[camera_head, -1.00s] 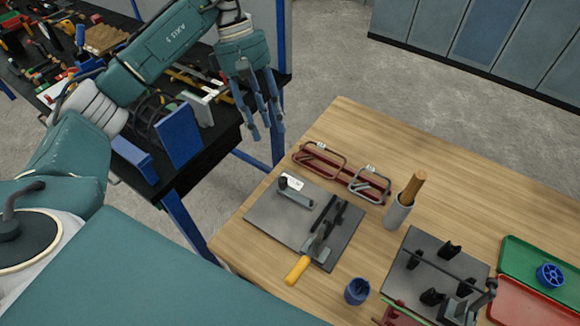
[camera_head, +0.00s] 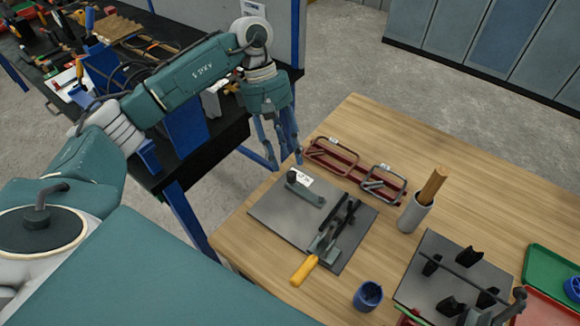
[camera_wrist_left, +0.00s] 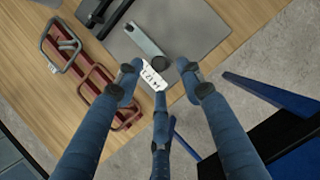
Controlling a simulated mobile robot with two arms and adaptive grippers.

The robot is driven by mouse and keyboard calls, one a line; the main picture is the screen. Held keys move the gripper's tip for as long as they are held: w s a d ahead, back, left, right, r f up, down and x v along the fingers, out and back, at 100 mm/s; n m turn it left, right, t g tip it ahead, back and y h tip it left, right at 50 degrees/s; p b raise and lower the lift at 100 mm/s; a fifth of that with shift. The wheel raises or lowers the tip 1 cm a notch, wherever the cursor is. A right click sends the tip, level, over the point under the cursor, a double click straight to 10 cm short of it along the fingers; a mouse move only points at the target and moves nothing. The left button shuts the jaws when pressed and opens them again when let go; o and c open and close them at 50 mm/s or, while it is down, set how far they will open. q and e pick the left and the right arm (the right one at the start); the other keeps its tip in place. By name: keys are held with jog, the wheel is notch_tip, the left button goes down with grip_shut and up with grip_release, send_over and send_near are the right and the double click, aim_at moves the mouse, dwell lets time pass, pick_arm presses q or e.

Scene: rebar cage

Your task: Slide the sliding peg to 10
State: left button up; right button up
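A grey metal plate (camera_head: 275,229) lies on the wooden table. At its far left end a grey bar (camera_head: 307,195) carries a dark round peg (camera_head: 292,175). A small white label (camera_head: 302,179) stands beside it; its marks are too small to read surely. In the left wrist view the dark peg (camera_wrist_left: 161,60) sits at the bar's near end, close to the label (camera_wrist_left: 154,74). My left gripper (camera_head: 284,164) hangs just left of and above the peg. Its blue fingers (camera_wrist_left: 158,80) are spread, with nothing held. My right gripper is not seen.
A yellow-handled clamp (camera_head: 318,252) is on the same plate. Red and grey frames on a red rack (camera_head: 345,163) stand behind. A grey cup with a wooden rod (camera_head: 414,214), a blue cup (camera_head: 367,296) and a second plate (camera_head: 447,251) are to the right.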

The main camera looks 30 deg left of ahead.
aim_at(290, 172)
pick_arm(q)
jog(key=shift+p+x, duration=0.55)
jog(key=shift+x, duration=2)
grip_shut()
